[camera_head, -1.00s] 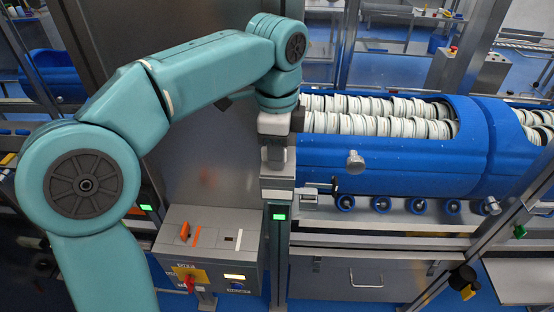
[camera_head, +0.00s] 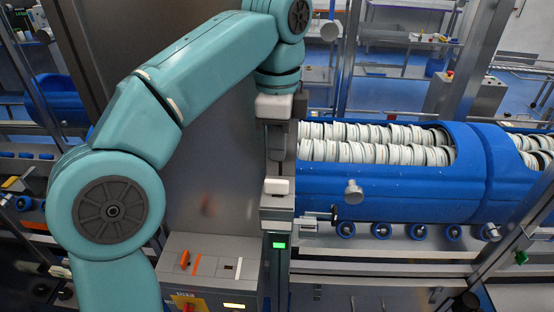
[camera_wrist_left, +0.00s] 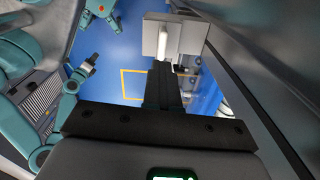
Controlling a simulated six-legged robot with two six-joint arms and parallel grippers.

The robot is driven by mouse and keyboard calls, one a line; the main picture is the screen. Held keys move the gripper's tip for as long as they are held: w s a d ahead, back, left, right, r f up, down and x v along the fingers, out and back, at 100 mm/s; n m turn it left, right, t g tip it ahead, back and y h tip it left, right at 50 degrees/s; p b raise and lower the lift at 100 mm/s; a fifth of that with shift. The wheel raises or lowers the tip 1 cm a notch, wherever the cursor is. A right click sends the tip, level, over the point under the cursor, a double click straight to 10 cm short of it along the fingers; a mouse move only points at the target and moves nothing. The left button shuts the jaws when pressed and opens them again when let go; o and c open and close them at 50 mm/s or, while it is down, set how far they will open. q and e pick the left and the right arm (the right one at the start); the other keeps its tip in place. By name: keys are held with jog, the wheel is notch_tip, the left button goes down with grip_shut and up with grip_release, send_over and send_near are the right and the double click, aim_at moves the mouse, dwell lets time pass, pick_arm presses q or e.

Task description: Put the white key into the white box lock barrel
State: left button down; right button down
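My left gripper (camera_head: 278,157) points down above a steel post, with dark fingers close together. A white block (camera_head: 277,187), probably the white box lock, sits on the steel housing just below the fingertips. In the left wrist view the dark fingers (camera_wrist_left: 163,85) reach toward the steel housing (camera_wrist_left: 196,40), with a white piece (camera_wrist_left: 167,40) just beyond their tips. I cannot tell whether that piece is the lock or a key. No separate white key can be made out, and the barrel opening is hidden. My right gripper is not seen.
A control panel (camera_head: 210,268) with an orange key-like piece (camera_head: 184,259) stands lower left of the post. A blue tub (camera_head: 410,190) of white rings lies on rollers at right. A tall steel panel (camera_head: 215,190) rises behind the arm. Blue floor shows below the wrist.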

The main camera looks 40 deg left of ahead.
pick_arm(q)
jog(key=shift+w+a+r, duration=0.15)
jog(key=shift+w+r, duration=0.1)
jog(key=shift+r, duration=0.05)
jog(key=shift+s, duration=0.2)
jog(key=c, duration=1.6)
grip_release()
jog(key=shift+s, duration=0.1)
jog(key=o, duration=1.2)
jog(key=shift+w, duration=0.25)
jog(key=shift+s, duration=0.1)
jog(key=shift+s, duration=0.1)
